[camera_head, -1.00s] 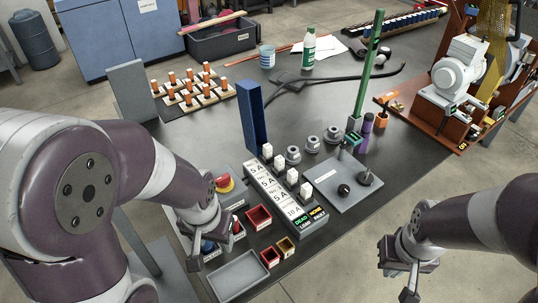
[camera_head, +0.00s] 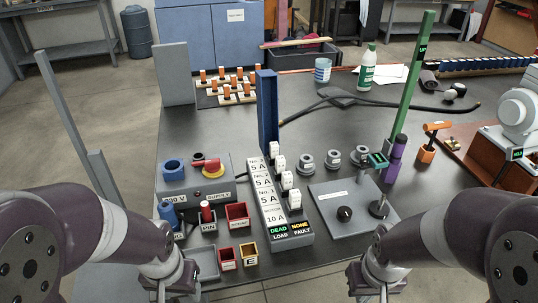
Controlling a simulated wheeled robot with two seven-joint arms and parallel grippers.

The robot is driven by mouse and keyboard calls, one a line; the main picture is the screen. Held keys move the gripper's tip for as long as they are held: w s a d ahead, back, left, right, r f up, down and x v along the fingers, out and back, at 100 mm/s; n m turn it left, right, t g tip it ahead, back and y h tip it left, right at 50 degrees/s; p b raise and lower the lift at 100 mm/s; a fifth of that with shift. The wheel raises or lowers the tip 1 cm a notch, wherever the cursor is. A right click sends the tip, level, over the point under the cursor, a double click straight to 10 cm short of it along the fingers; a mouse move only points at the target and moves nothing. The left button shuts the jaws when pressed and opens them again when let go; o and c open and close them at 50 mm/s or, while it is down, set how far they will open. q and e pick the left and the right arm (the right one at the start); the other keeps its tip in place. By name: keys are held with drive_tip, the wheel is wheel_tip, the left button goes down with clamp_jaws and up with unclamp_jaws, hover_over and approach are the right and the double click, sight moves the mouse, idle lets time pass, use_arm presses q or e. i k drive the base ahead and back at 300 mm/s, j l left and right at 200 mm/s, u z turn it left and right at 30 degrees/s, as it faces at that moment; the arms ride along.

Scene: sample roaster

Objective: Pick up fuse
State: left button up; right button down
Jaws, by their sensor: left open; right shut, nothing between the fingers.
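A grey fuse board (camera_head: 292,240) stands mid-bench, with labels reading 5 A and 10 A and a panel reading DEAD LOAD and NONE FAULT. Several white fuse carriers (camera_head: 288,180) stand upright along its right side. I cannot make out a separate loose fuse. My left gripper (camera_head: 174,290) is open and empty at the bottom edge, in front of the small trays and apart from the board. My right gripper (camera_head: 373,292) is shut and empty at the bottom edge, in front of the grey plate with black knobs (camera_head: 330,197).
Red bins (camera_head: 237,216), a yellow bin (camera_head: 249,254) and a grey tray (camera_head: 204,262) lie in front. A blue post (camera_head: 267,110) and green post (camera_head: 411,90) rise high.

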sight(273, 146)
drive_tip(key=i+l+z, duration=0.45)
drive_tip(key=i+l, duration=0.5)
drive_tip(key=i, duration=0.15)
